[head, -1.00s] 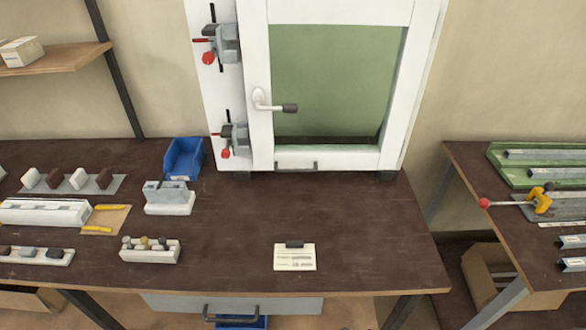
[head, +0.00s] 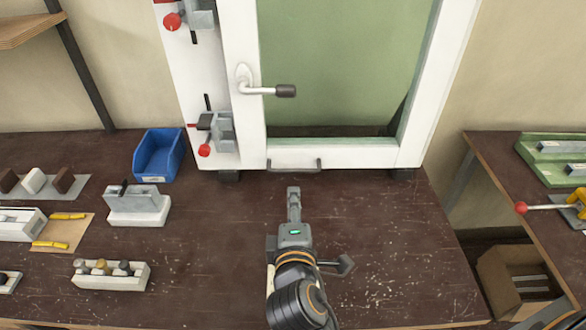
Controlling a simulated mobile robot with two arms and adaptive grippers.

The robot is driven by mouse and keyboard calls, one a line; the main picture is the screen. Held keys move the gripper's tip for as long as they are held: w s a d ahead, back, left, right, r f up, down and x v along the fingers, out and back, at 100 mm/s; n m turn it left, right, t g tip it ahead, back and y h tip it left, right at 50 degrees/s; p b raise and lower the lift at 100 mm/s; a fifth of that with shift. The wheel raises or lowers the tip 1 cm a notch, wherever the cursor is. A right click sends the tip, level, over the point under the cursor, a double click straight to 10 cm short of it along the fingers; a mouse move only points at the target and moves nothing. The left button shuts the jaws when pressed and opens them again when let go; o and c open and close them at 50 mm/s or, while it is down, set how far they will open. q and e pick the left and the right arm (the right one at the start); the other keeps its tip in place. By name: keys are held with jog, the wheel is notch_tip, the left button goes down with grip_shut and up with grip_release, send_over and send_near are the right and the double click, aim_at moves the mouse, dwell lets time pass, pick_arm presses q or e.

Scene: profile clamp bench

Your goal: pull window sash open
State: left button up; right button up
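The window sash (head: 344,151) is a white frame with a green pane, standing upright at the back of the bench. Its lever handle (head: 265,88) is white with a dark grip and lies horizontal, pointing right. A grey pull bar (head: 294,165) sits on the sash's bottom rail. My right gripper (head: 293,196) is over the bench just in front of the pull bar, its fingers pointing at it. It looks apart from the bar, with nothing visible between the fingers. The fingers are seen edge-on, so their opening is hidden. My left gripper is out of view.
Red-knobbed clamps (head: 217,135) are on the white post left of the sash. A blue bin (head: 159,154), a grey-and-white block (head: 138,204) and a holder with knobs (head: 111,274) stand on the left of the bench. The bench (head: 395,245) right of my arm is clear.

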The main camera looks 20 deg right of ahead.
aim_at(293, 172)
jog(key=p+x, duration=0.2)
jog(key=x, duration=1)
jog(key=shift+w+d, duration=0.1)
jog(key=shift+w, duration=0.3)
jog(key=shift+w+d+f, duration=0.1)
jog(key=shift+w, duration=0.05)
jog(key=shift+c, duration=0.4)
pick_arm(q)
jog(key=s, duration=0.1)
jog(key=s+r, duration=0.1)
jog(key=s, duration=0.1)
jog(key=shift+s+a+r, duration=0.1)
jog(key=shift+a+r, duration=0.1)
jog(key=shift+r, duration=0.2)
pick_arm(e)
grip_shut()
